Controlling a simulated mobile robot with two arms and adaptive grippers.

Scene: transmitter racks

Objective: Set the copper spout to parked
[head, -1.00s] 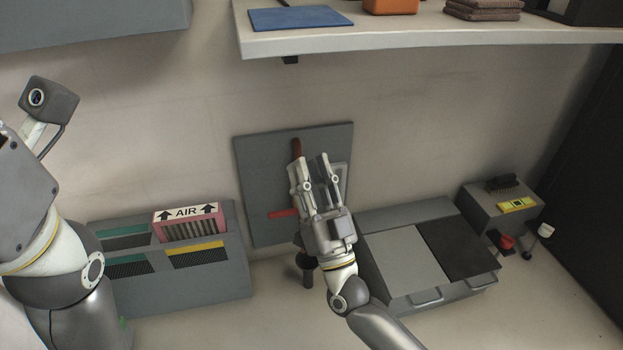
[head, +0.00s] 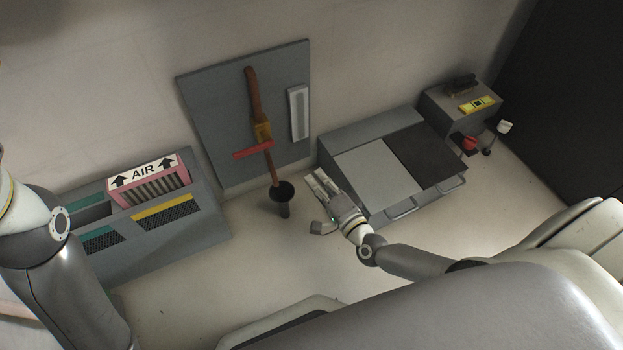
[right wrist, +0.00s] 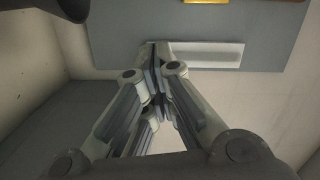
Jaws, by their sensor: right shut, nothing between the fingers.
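The copper spout (head: 272,168) hangs below a brass valve body (head: 263,130) on a grey wall panel (head: 215,110), with a brown copper pipe (head: 253,88) above it. Its lower end points down at a dark round cup (head: 283,193) on a short stand. A red lever (head: 253,149) lies across the pipe just below the brass body. My right gripper (head: 318,178) is shut and empty, right of the cup and apart from the spout. In the right wrist view its closed fingers (right wrist: 155,50) overlap the panel. My left gripper is out of view.
A pale strip (head: 299,113) is on the panel's right side. A grey drawer unit (head: 375,175) stands close right of my right gripper. A grey rack with a pink AIR filter (head: 150,182) stands left. A small box (head: 460,105) is farther right.

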